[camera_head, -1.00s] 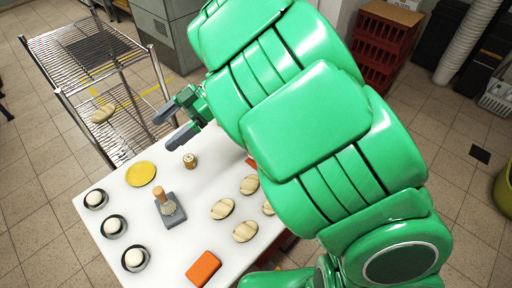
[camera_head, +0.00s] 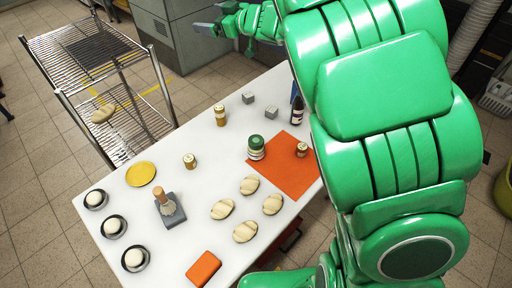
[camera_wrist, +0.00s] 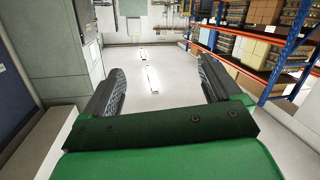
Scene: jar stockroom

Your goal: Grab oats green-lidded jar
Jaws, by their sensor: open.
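The green-lidded jar (camera_head: 256,147) stands upright on the white table (camera_head: 228,170), at the left edge of an orange mat. It has a pale body with a label too small to read. My gripper (camera_head: 208,28) is open and empty, beyond the far edge of the table, up and left of the jar in the head view. In the wrist view my gripper (camera_wrist: 160,85) shows its two dark fingers spread apart with nothing between them. The jar is not visible in the wrist view.
A small jar (camera_head: 301,150) stands on the orange mat (camera_head: 283,176). A dark bottle (camera_head: 297,110), grey cubes (camera_head: 271,112) and a tan-lidded jar (camera_head: 220,115) are behind. Bread rolls (camera_head: 246,231) lie in front. A wire rack (camera_head: 100,75) stands left; shelving (camera_wrist: 268,45) shows right.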

